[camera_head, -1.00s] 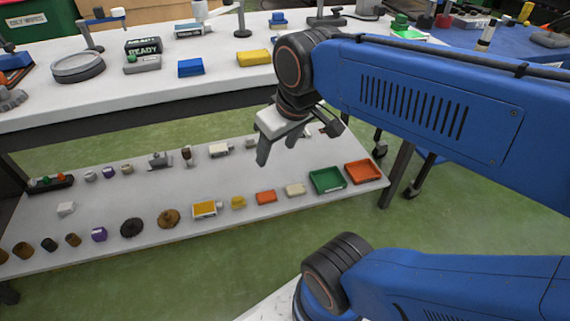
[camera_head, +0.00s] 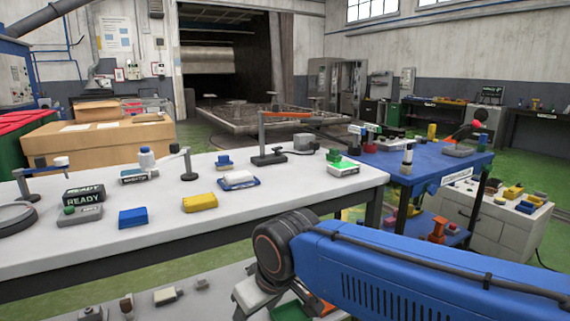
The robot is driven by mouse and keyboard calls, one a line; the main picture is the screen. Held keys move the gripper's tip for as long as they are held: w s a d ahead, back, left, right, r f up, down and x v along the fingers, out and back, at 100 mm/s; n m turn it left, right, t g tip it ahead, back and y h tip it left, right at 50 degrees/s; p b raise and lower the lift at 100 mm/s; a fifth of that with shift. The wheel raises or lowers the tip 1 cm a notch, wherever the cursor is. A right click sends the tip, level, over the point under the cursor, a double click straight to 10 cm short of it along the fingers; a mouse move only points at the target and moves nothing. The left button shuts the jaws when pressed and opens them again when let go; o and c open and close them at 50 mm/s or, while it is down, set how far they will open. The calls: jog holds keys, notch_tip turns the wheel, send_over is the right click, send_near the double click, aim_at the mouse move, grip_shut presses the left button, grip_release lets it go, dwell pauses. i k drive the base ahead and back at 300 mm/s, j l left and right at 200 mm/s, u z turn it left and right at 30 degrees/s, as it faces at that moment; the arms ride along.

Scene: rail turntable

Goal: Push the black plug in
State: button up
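I cannot make out a black plug for certain in the head view. Small dark parts stand among the items on the blue table (camera_head: 405,172), too small to identify. My gripper (camera_head: 262,298) is at the bottom edge, in front of the white bench and above the lower shelf. Only its pale upper part shows clearly. Its fingertips are cut off or hidden, so its opening and contents do not show.
The white bench (camera_head: 95,245) holds a yellow block (camera_head: 200,202), a blue block (camera_head: 132,217), a READY sign (camera_head: 84,196) and a black stand (camera_head: 268,158). A white cabinet (camera_head: 490,222) stands at the right. Green floor (camera_head: 535,168) shows beyond it.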

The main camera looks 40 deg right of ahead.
aim_at(314, 145)
jog(key=z, duration=1.2)
